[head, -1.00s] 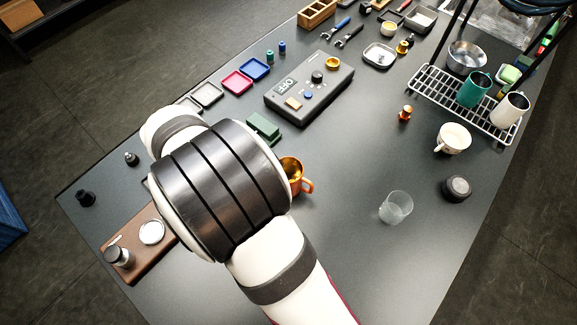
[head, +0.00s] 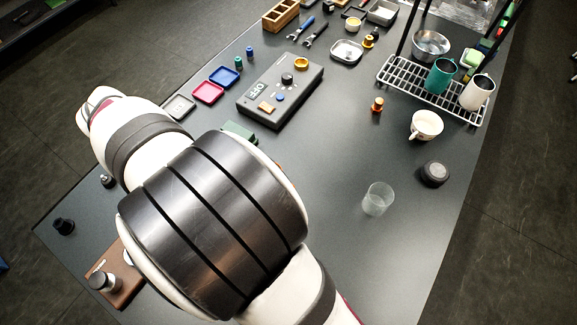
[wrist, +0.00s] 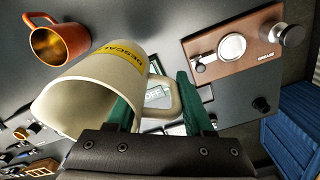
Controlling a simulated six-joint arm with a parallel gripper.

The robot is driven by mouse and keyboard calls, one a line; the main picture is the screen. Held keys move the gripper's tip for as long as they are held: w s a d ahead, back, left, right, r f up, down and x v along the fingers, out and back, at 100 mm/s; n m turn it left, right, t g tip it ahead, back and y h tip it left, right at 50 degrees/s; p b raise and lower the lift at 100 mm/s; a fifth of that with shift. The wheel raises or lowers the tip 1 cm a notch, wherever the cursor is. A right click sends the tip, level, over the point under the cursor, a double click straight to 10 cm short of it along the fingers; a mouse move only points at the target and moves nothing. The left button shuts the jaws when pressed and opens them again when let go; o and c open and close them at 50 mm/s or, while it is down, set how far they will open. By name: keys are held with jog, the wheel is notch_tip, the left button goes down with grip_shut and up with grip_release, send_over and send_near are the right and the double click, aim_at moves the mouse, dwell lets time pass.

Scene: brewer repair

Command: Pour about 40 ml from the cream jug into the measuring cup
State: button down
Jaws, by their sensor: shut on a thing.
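The cream jug (wrist: 108,95) with a yellow "DESCALE" label is in the wrist view, its wide mouth toward the lower left of the picture. My gripper (wrist: 166,92) has green fingers shut on the jug's handle. I cannot tell the jug's true tilt or see its contents. In the head view my arm hides the jug and gripper. The clear measuring cup (head: 378,199) stands upright on the dark table, right of my arm, well apart from it. It looks empty.
A copper mug (wrist: 60,42) and a brown board (wrist: 228,45) show in the wrist view. In the head view, a dark round object (head: 434,173), a white cup (head: 425,125) and a wire rack (head: 408,83) lie beyond the measuring cup. The control box (head: 281,95) stands behind.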

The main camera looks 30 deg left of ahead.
jog(key=shift+w+r, duration=0.1)
jog(key=shift+r, duration=0.75)
jog(key=w+d+m, duration=0.6)
jog(key=w+d, duration=1.1)
notch_tip(320, 180, down, 5)
jog(key=shift+w+d+f, duration=0.1)
jog(key=shift+d+f, duration=0.1)
